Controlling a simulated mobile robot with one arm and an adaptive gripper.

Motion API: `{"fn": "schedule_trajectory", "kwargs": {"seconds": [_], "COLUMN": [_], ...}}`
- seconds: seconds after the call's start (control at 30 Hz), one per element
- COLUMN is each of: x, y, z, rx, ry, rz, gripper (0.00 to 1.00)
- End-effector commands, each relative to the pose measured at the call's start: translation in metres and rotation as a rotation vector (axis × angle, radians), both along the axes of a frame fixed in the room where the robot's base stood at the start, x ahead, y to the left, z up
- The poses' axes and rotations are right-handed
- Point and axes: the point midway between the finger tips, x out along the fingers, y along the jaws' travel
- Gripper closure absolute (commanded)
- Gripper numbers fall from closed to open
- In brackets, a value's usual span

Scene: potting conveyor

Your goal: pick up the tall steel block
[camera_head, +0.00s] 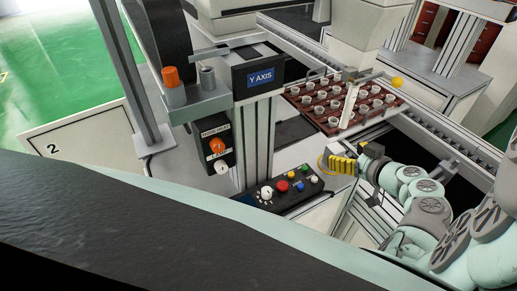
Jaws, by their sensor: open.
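I cannot pick out the tall steel block with certainty. A tall, narrow, pale upright piece (348,105) stands at the dark red tray (295,97) of small white cups, and it may be the block. My gripper (345,161) is at the end of my pale green arm, right of centre, in front of the tray and apart from the upright piece. It is open. Its fingers are small here, beside a yellow and black striped part, and nothing is visibly held.
A control box (283,194) with coloured buttons lies left of my gripper. A "Y AXIS" unit (258,82) stands behind it. A grey shelf (195,103) holds an orange-topped cylinder (174,90) and a grey cylinder (207,77). Conveyor rails (440,130) run behind my arm.

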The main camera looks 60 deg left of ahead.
Motion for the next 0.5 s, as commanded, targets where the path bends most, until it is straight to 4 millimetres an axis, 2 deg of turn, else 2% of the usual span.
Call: {"fn": "schedule_trajectory", "kwargs": {"seconds": [0.2,0.5], "x": [-0.003,0.0], "y": [0.021,0.039], "z": [-0.004,-0.013], "rx": [-0.001,0.001], "ry": [0.004,0.001], "rz": [0.009,0.008], "gripper": [0.22,0.22]}}
